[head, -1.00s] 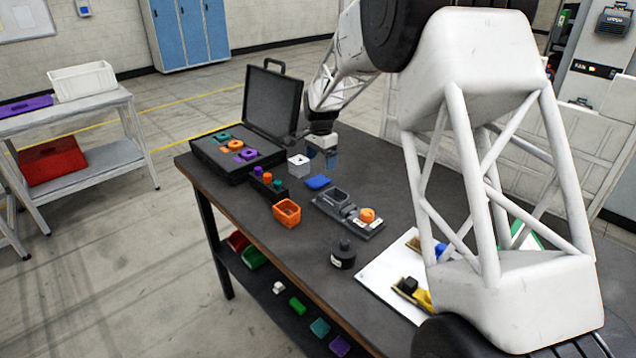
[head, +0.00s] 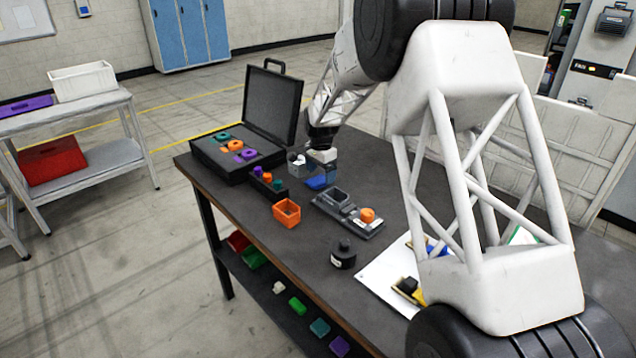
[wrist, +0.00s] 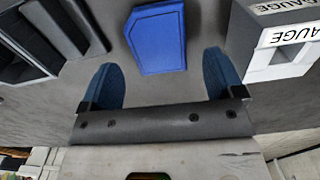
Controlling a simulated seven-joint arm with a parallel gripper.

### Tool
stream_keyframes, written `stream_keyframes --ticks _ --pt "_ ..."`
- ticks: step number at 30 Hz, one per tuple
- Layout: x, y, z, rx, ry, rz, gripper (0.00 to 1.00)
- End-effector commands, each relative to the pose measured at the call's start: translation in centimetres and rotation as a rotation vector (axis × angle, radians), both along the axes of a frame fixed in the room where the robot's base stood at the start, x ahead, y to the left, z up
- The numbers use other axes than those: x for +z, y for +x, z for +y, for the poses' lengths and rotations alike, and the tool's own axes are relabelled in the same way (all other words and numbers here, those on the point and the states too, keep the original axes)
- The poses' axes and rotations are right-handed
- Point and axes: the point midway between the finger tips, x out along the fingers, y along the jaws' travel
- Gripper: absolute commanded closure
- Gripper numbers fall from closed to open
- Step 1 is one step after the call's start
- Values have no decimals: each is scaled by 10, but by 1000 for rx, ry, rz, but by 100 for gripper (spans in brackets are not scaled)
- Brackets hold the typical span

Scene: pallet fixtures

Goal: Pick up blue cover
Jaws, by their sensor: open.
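The blue cover (wrist: 157,39) is a flat blue piece with cut corners, lying on the dark table. In the head view the blue cover (head: 317,182) lies just below my gripper (head: 322,168), partly hidden by it. In the wrist view my gripper (wrist: 162,85) has its two blue fingers spread wide and nothing between the tips. The cover shows just beyond the fingertips, roughly centred between them. I cannot tell the exact height of the fingers above it.
A white gauge block (wrist: 280,38) stands close to the right finger in the wrist view. A dark fixture (head: 345,212) with an orange part (head: 367,214) sits beside the cover. An orange bin (head: 287,213), an open black case (head: 225,165) and a black round container (head: 343,253) are nearby.

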Motion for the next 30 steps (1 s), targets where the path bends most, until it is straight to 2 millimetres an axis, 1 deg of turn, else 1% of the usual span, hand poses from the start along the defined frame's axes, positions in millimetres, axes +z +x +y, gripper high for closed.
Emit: stream_keyframes --ticks 1,3,7,24,25,26,30 --pt "-7 0 0 0 -1 2 13" --pt "-14 0 0 0 -1 2 13" --pt "-22 0 0 0 -1 1 13" --pt "-23 0 0 0 0 0 13" --pt "-23 0 0 0 0 0 14" --pt "-23 0 0 0 0 0 19" --pt "-23 0 0 0 0 0 40"
